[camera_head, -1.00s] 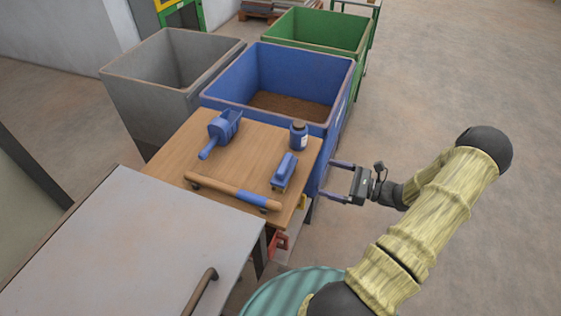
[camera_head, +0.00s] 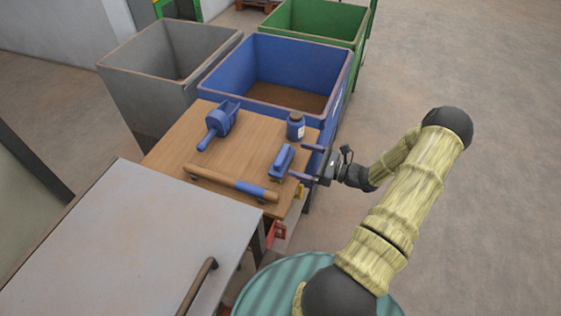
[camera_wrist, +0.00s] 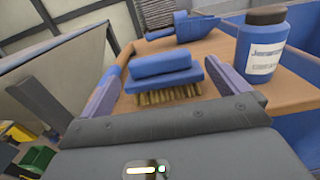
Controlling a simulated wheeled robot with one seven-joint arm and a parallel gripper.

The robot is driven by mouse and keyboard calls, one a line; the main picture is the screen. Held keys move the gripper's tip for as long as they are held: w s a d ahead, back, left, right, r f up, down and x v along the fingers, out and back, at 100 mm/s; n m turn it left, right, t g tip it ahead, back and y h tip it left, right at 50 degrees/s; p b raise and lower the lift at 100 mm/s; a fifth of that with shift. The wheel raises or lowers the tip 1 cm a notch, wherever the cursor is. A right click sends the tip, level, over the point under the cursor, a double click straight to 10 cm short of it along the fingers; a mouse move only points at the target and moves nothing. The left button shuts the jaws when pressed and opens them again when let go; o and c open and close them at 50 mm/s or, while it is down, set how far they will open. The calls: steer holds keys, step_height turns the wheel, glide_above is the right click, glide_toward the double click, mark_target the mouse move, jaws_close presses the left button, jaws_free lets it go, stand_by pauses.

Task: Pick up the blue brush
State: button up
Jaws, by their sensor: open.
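The blue brush (camera_head: 283,161) lies on the wooden table near its right edge. In the wrist view the brush (camera_wrist: 163,72) shows its blue block, blue grip on top and tan bristles facing down. My gripper (camera_head: 307,162) is open at the table's right edge, its fingers pointing left toward the brush. In the wrist view the brush appears between the two fingers of my gripper (camera_wrist: 165,85), just ahead of them. I cannot tell whether the fingertips reach past its near end. Nothing is held.
A blue bottle (camera_head: 295,127) stands close behind the brush. A blue scoop (camera_head: 219,124) lies farther left. A wooden bar with a blue band (camera_head: 232,183) lies along the front of the wooden table (camera_head: 180,150). A blue bin (camera_head: 275,72) stands behind it.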

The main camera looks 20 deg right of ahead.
mark_target(278, 155)
steer(key=shift+x, duration=1.85)
steer(key=p+x, duration=0.1)
steer(key=x, duration=0.1)
steer(key=p+x, duration=0.1)
steer(key=x, duration=0.2)
steer(key=shift+a+f, duration=0.15)
steer(key=shift+f, duration=0.1)
steer(key=c, duration=0.8)
step_height(278, 155, up, 10)
steer(key=shift+b, duration=0.4)
